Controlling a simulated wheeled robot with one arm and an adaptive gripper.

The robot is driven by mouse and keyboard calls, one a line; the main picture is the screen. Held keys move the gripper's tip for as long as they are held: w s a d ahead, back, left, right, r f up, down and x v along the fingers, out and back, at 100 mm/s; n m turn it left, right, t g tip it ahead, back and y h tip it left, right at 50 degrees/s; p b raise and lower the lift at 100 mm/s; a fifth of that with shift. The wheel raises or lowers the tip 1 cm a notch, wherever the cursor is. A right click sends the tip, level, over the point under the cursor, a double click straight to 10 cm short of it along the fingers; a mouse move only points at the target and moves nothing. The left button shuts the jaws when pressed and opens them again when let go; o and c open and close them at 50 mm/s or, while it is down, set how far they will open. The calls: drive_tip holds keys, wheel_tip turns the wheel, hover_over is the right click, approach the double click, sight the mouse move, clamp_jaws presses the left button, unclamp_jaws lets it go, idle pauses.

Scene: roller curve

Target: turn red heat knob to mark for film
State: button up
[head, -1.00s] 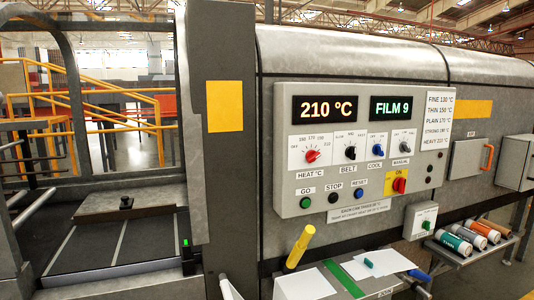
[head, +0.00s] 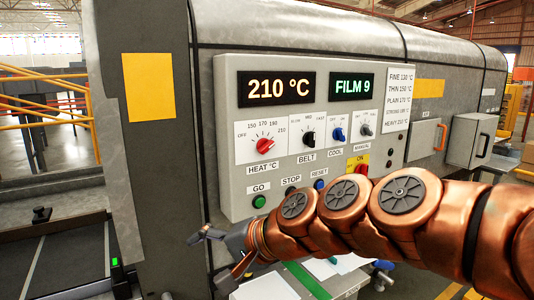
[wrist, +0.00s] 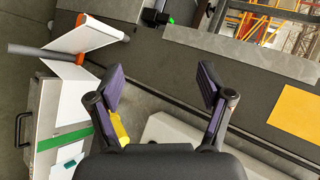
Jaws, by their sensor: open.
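The red heat knob (head: 265,145) is on the grey control panel (head: 232,200), under the orange 210 °C display (head: 276,88). Marks for off and several temperatures ring it. Its pointer seems to lean right, towards 210, but is small. The green display (head: 352,87) reads FILM 9. A chart (head: 402,98) to the right lists film names with temperatures, from fine 130 to heavy 210. My gripper (head: 217,256) is open and empty, below and left of the knob, apart from the panel. The wrist view shows its spread fingers (wrist: 161,85); the knob is not in that view.
Black, blue and grey knobs sit right of the heat knob. A green GO button (head: 259,201) is below it. My copper arm crosses the lower right, hiding the panel's lower edge. A yellow cylinder (wrist: 119,127) and white sheets show in the wrist view. Space before the heat knob is clear.

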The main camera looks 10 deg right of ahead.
sight(268, 147)
drive_tip(key=w+d+r+m+t+b, duration=0.2)
drive_tip(key=w+d+r+m+t, duration=0.65)
drive_tip(key=w+r+m, duration=0.5)
drive_tip(key=w+d+f+m+t+h, duration=0.2)
drive_tip(key=w+d+m+h, duration=0.2)
drive_tip(key=w+d+m, duration=0.55)
drive_tip(key=shift+w+a+r+n+p, duration=0.1)
drive_tip(key=shift+w+a+n+p, duration=0.15)
drive_tip(key=shift+w+n, duration=0.85)
drive_tip(key=shift+w+a+n+p, duration=0.2)
drive_tip(key=shift+w+n, duration=0.3)
drive_tip(key=shift+w, duration=1.1)
drive_tip(key=c, duration=1.2)
drive_tip(key=shift+o, duration=0.2)
